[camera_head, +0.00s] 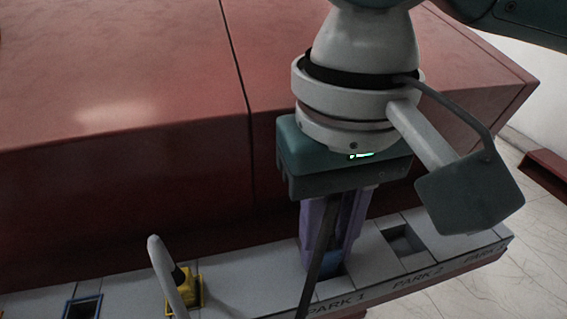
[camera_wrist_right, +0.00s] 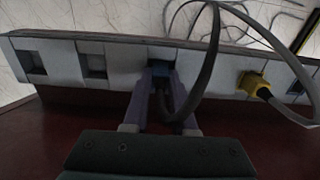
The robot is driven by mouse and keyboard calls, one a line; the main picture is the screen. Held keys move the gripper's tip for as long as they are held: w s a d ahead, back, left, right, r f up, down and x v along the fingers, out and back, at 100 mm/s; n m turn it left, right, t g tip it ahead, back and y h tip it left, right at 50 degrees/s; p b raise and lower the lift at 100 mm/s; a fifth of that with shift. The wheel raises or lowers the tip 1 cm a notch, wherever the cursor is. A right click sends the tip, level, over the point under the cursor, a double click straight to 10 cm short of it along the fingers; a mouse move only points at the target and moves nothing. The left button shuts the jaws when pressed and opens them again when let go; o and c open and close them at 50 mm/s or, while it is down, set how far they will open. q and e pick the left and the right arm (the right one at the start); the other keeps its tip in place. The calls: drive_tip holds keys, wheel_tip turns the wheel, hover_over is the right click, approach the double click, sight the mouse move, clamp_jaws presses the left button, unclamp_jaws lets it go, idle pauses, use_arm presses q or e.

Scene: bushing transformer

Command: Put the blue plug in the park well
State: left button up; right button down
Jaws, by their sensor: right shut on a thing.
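My right gripper (camera_head: 327,262) points down at the well marked PARK 1, its purple fingers shut on the blue plug (camera_head: 319,262). In the right wrist view the blue plug (camera_wrist_right: 160,69) sits between the fingertips (camera_wrist_right: 160,84), at the mouth of the well. A dark cable runs from the plug. The fingers and the cable hide much of the plug and well, so I cannot tell how deep the plug is. My left gripper is not in view.
A yellow plug (camera_head: 187,290) with a grey cable sits in the ledge at left. A blue-framed socket (camera_head: 83,307) is empty. The PARK 2 well (camera_head: 403,244) is empty. A red cabinet (camera_head: 120,130) rises behind the ledge. Loose cable loops (camera_wrist_right: 215,50) cross the wrist view.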

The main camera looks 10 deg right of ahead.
sight(327, 243)
idle(0.3)
drive_tip(key=c, duration=0.7)
unclamp_jaws()
drive_tip(key=shift+f, duration=0.1)
wheel_tip(327, 243, up, 12)
drive_tip(key=p, duration=0.5)
drive_tip(key=s+a+f+n+t+y, duration=0.2)
drive_tip(key=s+a+f+y, duration=0.3)
drive_tip(key=f, duration=0.1)
drive_tip(key=s+d+f+h, duration=0.1)
drive_tip(key=s+d+f, duration=0.1)
drive_tip(key=d, duration=0.2)
drive_tip(key=s+d+f+t+h, duration=0.1)
drive_tip(key=s+d+h, duration=0.1)
drive_tip(key=d, duration=0.3)
drive_tip(key=s+d+f+h, duration=0.1)
drive_tip(key=s+d+f, duration=0.1)
drive_tip(key=d, duration=0.3)
drive_tip(key=shift+s+d+f+t+h, duration=0.2)
drive_tip(key=shift+s+f+t+h, duration=0.15)
drive_tip(key=shift+s, duration=0.25)
